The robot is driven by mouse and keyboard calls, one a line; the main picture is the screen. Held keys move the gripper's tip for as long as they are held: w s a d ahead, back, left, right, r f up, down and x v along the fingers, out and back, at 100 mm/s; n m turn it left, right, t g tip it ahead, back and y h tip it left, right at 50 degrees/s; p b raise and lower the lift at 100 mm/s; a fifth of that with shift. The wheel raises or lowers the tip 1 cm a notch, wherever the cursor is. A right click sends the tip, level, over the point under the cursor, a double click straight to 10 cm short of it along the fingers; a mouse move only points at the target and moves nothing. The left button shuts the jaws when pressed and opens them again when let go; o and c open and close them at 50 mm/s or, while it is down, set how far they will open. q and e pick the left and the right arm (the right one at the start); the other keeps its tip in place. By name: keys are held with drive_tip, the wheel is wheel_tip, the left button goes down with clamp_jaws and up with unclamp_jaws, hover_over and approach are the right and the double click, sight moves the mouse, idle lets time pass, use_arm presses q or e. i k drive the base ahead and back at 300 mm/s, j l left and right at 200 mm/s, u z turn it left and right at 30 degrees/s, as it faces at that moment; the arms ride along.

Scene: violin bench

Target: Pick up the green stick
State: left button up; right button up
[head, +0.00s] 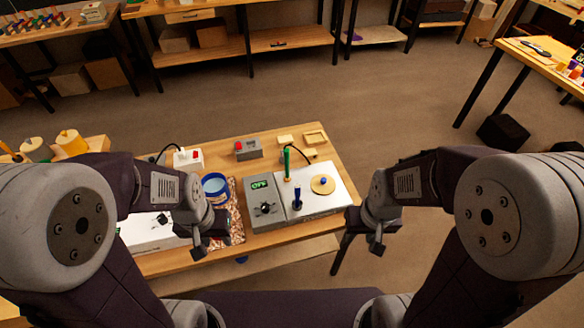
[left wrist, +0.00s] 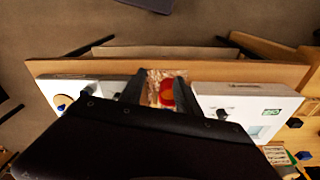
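The green stick (head: 287,161) stands upright on the white top of a box-like device (head: 315,196) on the bench. A wooden disc with a blue knob (head: 323,183) and a dark blue upright handle (head: 297,199) are close to it. My left gripper (head: 205,243) is over the front of the bench, left of the stick and well apart from it. Its fingers are spread and empty in the left wrist view (left wrist: 160,88). My right gripper (head: 377,243) hangs right of the bench, apart from the stick; its finger gap is unclear. I cannot make out the stick in the left wrist view.
A blue can (head: 215,186) stands on a patterned cloth (head: 237,222) left of the device. A grey box with a red button (head: 248,149) and small wooden pieces (head: 315,137) lie behind. A white box (head: 150,232) is at the left.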

sight(287, 151)
drive_tip(key=i+l, duration=0.15)
drive_tip(key=l, duration=0.2)
drive_tip(key=i+l, duration=0.35)
drive_tip(key=l, duration=0.3)
drive_tip(key=i+l, duration=0.15)
drive_tip(key=l, duration=0.15)
